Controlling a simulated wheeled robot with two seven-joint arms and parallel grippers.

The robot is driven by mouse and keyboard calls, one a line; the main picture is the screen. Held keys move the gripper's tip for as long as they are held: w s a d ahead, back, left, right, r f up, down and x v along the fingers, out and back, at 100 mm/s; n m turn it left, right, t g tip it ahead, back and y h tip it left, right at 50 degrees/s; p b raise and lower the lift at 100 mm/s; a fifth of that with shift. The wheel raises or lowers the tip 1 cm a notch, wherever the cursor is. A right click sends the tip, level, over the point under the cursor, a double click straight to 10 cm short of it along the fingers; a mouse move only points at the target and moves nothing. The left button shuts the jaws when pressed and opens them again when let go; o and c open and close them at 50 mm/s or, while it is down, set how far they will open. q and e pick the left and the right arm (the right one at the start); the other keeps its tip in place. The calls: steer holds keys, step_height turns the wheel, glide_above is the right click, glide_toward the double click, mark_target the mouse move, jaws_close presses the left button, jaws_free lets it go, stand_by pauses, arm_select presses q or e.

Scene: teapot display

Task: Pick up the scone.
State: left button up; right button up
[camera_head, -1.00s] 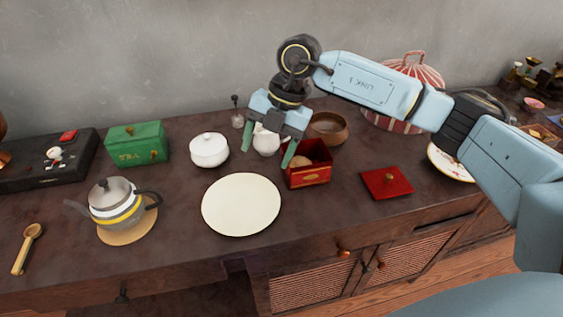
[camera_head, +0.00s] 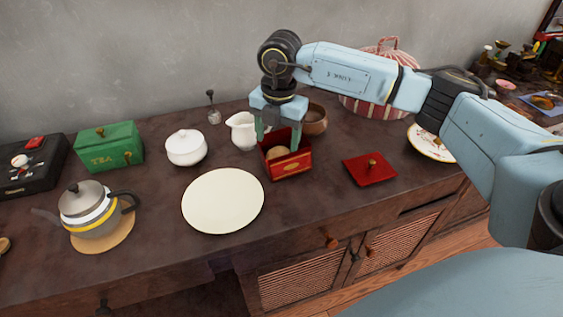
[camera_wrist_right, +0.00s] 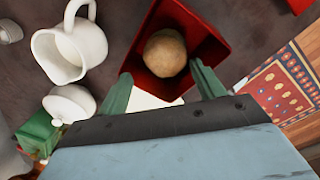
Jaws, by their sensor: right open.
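The scone (camera_head: 279,153) is a round tan lump inside an open red box (camera_head: 290,168) on the dark wooden counter. In the right wrist view the scone (camera_wrist_right: 165,52) lies on the box's floor, and the red box (camera_wrist_right: 203,38) surrounds it. My right gripper (camera_head: 278,145) is open and points down over the box, one green finger at its left side and one at its right. In the wrist view the fingertips of my right gripper (camera_wrist_right: 161,78) flank the scone's near side without visible contact. My left gripper is not in view.
A white creamer (camera_head: 243,131) stands close left of the box, and a brown bowl (camera_head: 315,120) stands behind it. A cream plate (camera_head: 223,201) lies in front left. A red lid (camera_head: 370,169) lies to the right. Bare counter separates the box and lid.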

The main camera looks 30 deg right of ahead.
mark_target(282, 152)
steer(key=shift+g, duration=0.3)
steer(key=f, duration=0.2)
steer(key=s+f+b, duration=0.1)
steer(key=f, duration=0.1)
steer(key=d+f, duration=0.1)
steer(key=f, duration=0.1)
steer(key=shift+s+f, duration=0.2)
steer(key=shift+s, duration=0.2)
steer(key=shift+w+a, duration=0.15)
steer(key=shift+w, duration=0.05)
steer(key=shift+f, duration=0.15)
steer(key=c, duration=0.4)
steer(key=shift+w+d+f, duration=0.3)
steer(key=shift+d+f, duration=0.05)
steer(key=shift+d, duration=0.1)
steer(key=shift+c, duration=1.3)
steer(key=shift+w, duration=0.15)
steer(key=shift+c, duration=1.2)
steer(key=shift+a+r, duration=0.25)
steer(key=shift+a, duration=0.15)
steer(key=shift+c, duration=0.5)
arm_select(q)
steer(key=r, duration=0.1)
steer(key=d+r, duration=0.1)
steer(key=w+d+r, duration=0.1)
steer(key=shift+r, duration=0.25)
arm_select(e)
steer(key=shift+d+r, duration=0.1)
